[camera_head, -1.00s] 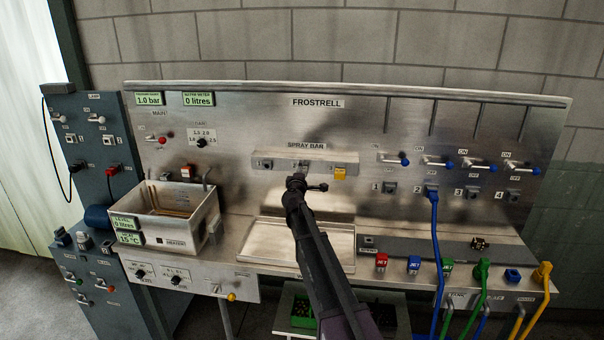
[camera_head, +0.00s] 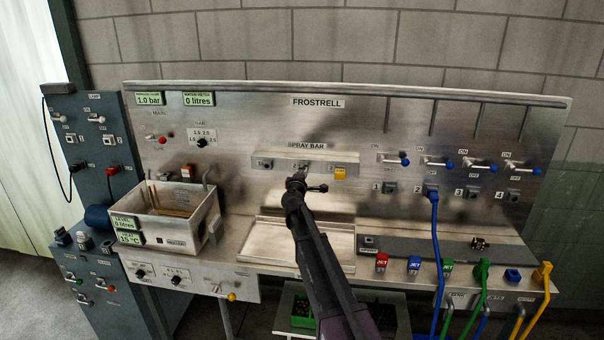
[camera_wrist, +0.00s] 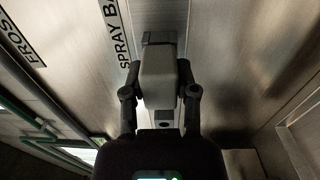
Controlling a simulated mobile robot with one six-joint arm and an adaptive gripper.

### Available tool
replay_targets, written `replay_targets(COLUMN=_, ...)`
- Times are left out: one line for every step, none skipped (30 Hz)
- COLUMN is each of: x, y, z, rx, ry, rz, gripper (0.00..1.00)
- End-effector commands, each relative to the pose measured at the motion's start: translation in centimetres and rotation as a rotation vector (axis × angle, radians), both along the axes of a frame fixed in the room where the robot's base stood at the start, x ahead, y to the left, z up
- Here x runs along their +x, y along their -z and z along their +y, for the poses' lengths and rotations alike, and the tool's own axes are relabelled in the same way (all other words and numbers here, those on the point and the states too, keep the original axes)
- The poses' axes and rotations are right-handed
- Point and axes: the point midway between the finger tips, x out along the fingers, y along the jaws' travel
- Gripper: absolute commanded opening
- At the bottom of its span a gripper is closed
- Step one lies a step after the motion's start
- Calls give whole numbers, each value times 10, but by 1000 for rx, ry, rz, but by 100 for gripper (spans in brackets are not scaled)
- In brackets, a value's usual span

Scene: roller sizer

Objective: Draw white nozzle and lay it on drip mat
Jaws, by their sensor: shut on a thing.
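My gripper (camera_wrist: 160,98) is shut on the pale grey-white nozzle (camera_wrist: 158,72), with one finger on each side of its block-shaped body. The nozzle's far end is at the metal spray bar (camera_head: 275,160); I cannot tell whether it is seated or slightly out. In the head view my gripper (camera_head: 303,181) is at the bar's middle position, marked 2, and hides most of the nozzle. A shallow metal tray (camera_head: 265,243) lies on the bench below, partly behind my arm. A dark strip (camera_head: 425,250) lies to its right; I cannot tell which is the drip mat.
A yellow nozzle (camera_head: 340,173) sits at bar position 3, close to the right of my gripper. A metal basin (camera_head: 216,222) stands on the left. Red (camera_head: 381,262) and blue (camera_head: 414,264) jet connectors line the bench front. A blue hose (camera_head: 435,240) hangs at the right.

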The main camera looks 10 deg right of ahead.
Motion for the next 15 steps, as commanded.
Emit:
replay_targets(x=-2, y=0, z=1, rx=0, ry=0, rz=0, gripper=0)
replay_targets(x=-3, y=0, z=1, rx=0, ry=0, rz=0, gripper=0)
replay_targets(x=-4, y=0, z=1, rx=0, ry=0, rz=0, gripper=0)
replay_targets(x=-5, y=0, z=1, rx=0, ry=0, rz=0, gripper=0)
replay_targets(x=-6, y=0, z=2, rx=0, ry=0, rz=0, gripper=0)
replay_targets(x=-7, y=0, z=2, rx=0, ry=0, rz=0, gripper=0)
replay_targets(x=-8, y=0, z=2, rx=0, ry=0, rz=0, gripper=0)
replay_targets(x=-9, y=0, z=2, rx=0, ry=0, rz=0, gripper=0)
replay_targets(x=-10, y=0, z=3, rx=0, ry=0, rz=0, gripper=0)
replay_targets(x=-10, y=0, z=3, rx=0, ry=0, rz=0, gripper=0)
replay_targets(x=-11, y=0, z=3, rx=0, ry=0, rz=0, gripper=0)
replay_targets(x=-12, y=0, z=4, rx=0, ry=0, rz=0, gripper=0)
replay_targets(x=-13, y=1, z=4, rx=0, ry=0, rz=0, gripper=0)
replay_targets(x=-14, y=1, z=4, rx=0, ry=0, rz=0, gripper=0)
replay_targets(x=-15, y=1, z=4, rx=0, ry=0, rz=0, gripper=0)
